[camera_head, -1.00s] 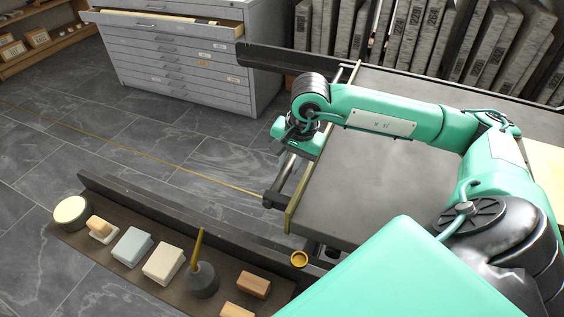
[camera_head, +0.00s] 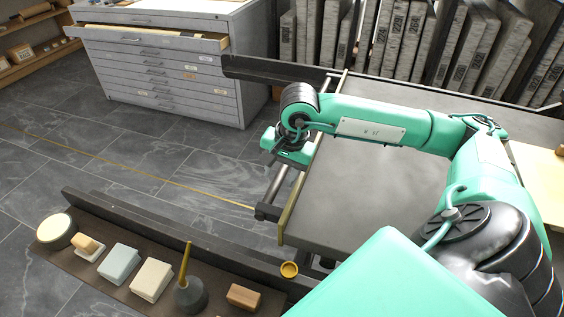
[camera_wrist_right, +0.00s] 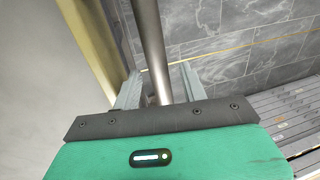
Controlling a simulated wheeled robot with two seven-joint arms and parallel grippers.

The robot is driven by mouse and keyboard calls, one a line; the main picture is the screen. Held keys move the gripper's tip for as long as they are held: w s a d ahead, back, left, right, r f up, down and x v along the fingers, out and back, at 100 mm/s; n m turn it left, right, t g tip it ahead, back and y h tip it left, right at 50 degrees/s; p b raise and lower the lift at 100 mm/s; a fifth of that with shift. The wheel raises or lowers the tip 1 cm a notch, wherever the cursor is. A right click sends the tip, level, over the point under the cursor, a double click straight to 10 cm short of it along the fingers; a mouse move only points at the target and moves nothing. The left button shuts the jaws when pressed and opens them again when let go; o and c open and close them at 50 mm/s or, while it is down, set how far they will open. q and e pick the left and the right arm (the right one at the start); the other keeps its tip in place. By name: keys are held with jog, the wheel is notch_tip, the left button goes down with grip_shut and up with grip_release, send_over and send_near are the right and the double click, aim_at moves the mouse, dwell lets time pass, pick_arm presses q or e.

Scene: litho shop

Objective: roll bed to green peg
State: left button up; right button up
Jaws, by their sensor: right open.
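The press bed (camera_head: 365,205) is a flat grey slab with a brass-coloured left edge (camera_head: 290,212). A metal bar (camera_head: 278,185) runs along that left end, apart from the edge. My right gripper (camera_wrist_right: 160,70) is at this bar, beyond the bed's left edge. In the right wrist view its two grey fingers are open, one on each side of the round metal bar (camera_wrist_right: 150,45). The head view shows the gripper's green body (camera_head: 287,150), but its fingers are mostly hidden. I see no green peg in either view. My left gripper is not in view.
A dark side rail (camera_head: 272,70) lies behind the bed and another (camera_head: 150,223) in front. A shelf (camera_head: 100,273) at the front left holds sponges, blocks and a pot. A drawer cabinet (camera_head: 165,70) has its top drawer open.

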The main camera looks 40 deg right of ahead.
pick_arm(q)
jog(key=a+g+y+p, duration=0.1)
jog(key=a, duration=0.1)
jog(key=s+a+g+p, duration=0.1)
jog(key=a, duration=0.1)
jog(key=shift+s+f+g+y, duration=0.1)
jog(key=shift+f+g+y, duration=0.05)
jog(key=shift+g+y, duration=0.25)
pick_arm(e)
notch_tip(320, 180, up, 14)
jog(key=s+d, duration=0.1)
jog(key=s, duration=0.1)
jog(key=shift+s+d+f, duration=0.15)
jog(key=shift+d+f, duration=0.05)
jog(key=shift+f, duration=0.05)
